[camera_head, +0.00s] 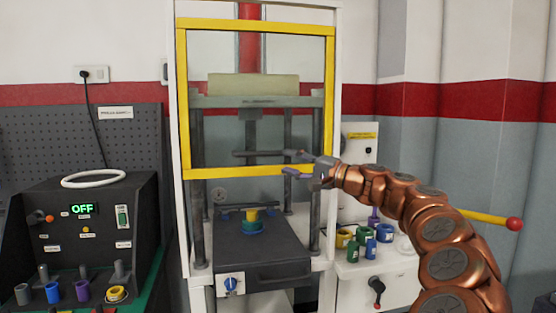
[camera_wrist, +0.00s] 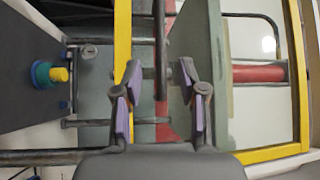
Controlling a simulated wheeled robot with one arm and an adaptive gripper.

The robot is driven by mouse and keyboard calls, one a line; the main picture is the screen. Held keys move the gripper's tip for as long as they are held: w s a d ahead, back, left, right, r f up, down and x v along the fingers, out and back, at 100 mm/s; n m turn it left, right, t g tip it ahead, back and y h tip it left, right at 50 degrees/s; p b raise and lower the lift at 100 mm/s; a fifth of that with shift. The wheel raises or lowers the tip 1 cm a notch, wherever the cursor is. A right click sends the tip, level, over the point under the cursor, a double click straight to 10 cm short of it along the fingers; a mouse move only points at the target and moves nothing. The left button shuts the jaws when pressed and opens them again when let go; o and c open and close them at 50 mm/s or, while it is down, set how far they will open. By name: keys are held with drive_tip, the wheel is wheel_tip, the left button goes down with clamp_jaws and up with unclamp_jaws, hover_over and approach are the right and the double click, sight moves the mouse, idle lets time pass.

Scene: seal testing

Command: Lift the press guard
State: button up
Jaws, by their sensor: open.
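The press guard (camera_head: 254,173) is a yellow frame with a clear pane across the front of the press; its lower bar lies above the dark lower block. A dark horizontal handle bar (camera_head: 258,153) runs just above that lower bar. My gripper (camera_head: 294,163) is at the right end of the handle, with its fingers pointing towards the guard. In the wrist view my gripper (camera_wrist: 160,76) is open, and the handle bar (camera_wrist: 160,40) lies between its two lilac-padded fingers. The left finger overlaps the yellow lower bar (camera_wrist: 122,35). Contact cannot be told.
Below the guard, the dark lower block (camera_head: 262,250) carries a blue and yellow seal piece (camera_head: 252,222). A control box (camera_head: 85,235) reading OFF stands at left. A red-tipped yellow lever (camera_head: 490,220) projects at right.

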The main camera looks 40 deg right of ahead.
drive_tip(key=shift+v, duration=0.95)
drive_tip(key=s+a+f+n+g+y+p, duration=0.15)
drive_tip(key=a+n+g, duration=0.25)
drive_tip(key=a, duration=1)
drive_tip(key=s+a+f+n+g+y+p, duration=0.1)
drive_tip(key=a+f+n+g+y, duration=0.2)
drive_tip(key=a, duration=1.1)
drive_tip(key=s+a+f+n+g+h+p, duration=0.2)
drive_tip(key=s+a+f+g, duration=0.25)
drive_tip(key=a, duration=0.35)
drive_tip(key=s+a+f+n+g+h+p, duration=0.1)
drive_tip(key=s+a+f+g+h, duration=0.15)
drive_tip(key=s+f, duration=0.35)
drive_tip(key=s+a+f+n+g+h+p, duration=0.1)
drive_tip(key=s+a+f+g+h, duration=0.15)
drive_tip(key=s+f, duration=0.45)
drive_tip(key=s+d+f+g+h, duration=0.1)
drive_tip(key=s+d+f, duration=0.1)
drive_tip(key=s, duration=0.3)
drive_tip(key=s+d+f+g+h+p, duration=0.1)
drive_tip(key=s+d+f+h, duration=0.1)
drive_tip(key=s+d, duration=0.2)
drive_tip(key=s+d+f+n+g+h+p, duration=0.1)
drive_tip(key=s+d+f+h, duration=0.1)
drive_tip(key=s, duration=0.6)
drive_tip(key=shift+d, duration=0.5)
